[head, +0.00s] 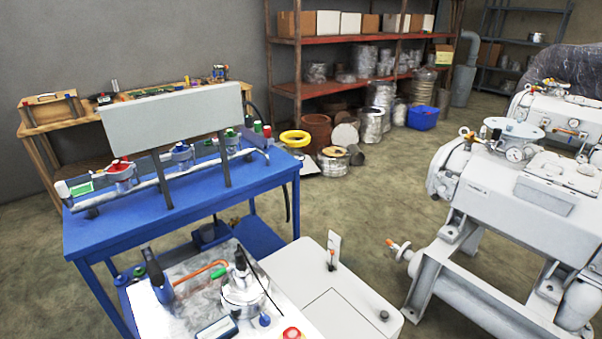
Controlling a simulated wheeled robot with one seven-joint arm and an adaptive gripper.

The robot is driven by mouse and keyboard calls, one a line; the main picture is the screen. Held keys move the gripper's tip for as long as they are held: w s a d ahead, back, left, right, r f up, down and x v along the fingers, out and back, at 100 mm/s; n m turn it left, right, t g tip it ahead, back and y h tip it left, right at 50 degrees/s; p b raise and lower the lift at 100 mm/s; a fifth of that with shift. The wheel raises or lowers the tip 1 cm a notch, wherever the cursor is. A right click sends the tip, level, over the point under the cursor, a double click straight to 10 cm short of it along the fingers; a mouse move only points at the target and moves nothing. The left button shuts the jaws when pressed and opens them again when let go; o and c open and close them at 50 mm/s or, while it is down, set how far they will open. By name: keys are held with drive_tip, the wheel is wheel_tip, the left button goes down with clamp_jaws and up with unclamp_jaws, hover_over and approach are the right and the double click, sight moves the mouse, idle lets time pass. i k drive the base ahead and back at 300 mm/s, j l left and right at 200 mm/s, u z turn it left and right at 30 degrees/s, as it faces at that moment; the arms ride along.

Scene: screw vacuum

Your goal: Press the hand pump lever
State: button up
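I cannot tell for sure which part is the hand pump lever. One candidate is a thin upright lever with an orange-red tip (332,257), standing on a white cabinet top (340,310) in front of a small pale plate. Another is a black handle (157,275) tilted upright at the left of a shiny metal worktop (190,308). My gripper is not in view, and nothing is seen touching either part.
A blue table (180,210) with a pipe, valves and a grey panel (172,115) stands behind the worktop. A large white machine (500,200) stands at right. Red shelves (330,85) line the back wall. Open floor (360,210) lies between table and machine.

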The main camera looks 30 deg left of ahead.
sight(156, 276)
drive_tip(key=k+u, duration=0.1)
drive_tip(key=u, duration=1.8)
drive_tip(key=i+j, duration=0.2)
drive_tip(key=z, duration=0.05)
